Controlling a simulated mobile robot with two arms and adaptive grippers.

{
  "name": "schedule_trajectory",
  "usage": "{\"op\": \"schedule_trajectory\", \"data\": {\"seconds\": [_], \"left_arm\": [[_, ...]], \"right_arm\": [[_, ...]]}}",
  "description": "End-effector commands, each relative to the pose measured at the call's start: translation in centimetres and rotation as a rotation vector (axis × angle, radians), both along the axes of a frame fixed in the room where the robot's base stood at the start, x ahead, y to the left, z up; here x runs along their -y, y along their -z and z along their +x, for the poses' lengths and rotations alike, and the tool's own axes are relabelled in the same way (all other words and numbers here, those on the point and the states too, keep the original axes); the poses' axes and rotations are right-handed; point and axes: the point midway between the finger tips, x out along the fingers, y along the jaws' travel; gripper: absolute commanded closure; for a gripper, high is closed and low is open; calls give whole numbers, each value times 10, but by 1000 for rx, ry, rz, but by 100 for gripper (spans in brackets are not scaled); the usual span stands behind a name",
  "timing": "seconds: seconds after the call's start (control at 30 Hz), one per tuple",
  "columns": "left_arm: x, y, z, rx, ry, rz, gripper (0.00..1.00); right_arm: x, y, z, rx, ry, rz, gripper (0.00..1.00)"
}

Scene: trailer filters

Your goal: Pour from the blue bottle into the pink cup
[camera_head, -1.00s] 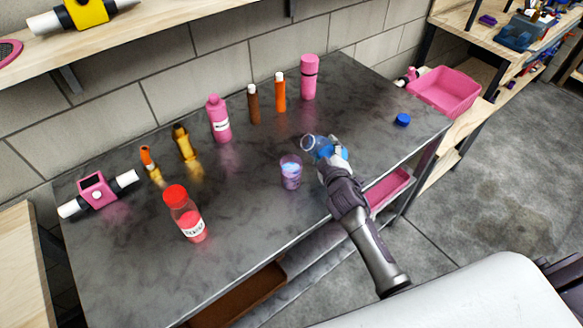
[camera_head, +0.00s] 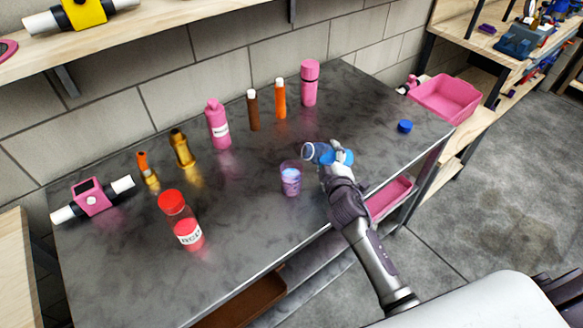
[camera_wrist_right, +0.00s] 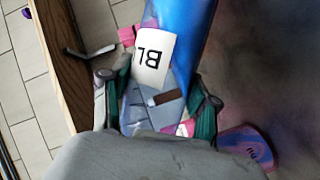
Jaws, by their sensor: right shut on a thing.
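My right gripper (camera_head: 337,170) is shut on the blue bottle (camera_head: 322,153), above the dark table near its front edge. The bottle is tilted, close to lying on its side, with its open mouth toward the left. In the right wrist view the bottle (camera_wrist_right: 182,35) with its white label runs up between the fingers (camera_wrist_right: 158,100). The pink cup (camera_head: 291,183) stands upright on the table, just left of and below the bottle's mouth. It looks translucent, with something bluish inside. It also shows in the wrist view (camera_wrist_right: 243,143). My left gripper is not in view.
A blue cap (camera_head: 404,126) lies on the table (camera_head: 250,235) at the right. A red bottle (camera_head: 181,220) stands at the left front. A pink bottle (camera_head: 218,125) and several other containers stand along the back. A pink bin (camera_head: 447,97) is beyond the right edge.

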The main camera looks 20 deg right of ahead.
Motion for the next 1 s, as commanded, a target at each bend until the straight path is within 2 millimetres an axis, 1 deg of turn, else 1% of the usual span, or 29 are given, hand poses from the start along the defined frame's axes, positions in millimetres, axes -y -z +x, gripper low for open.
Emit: {"op": "schedule_trajectory", "data": {"seconds": [1.0], "left_arm": [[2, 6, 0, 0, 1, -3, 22]], "right_arm": [[2, -4, 1, 12, 0, -61, 88]]}}
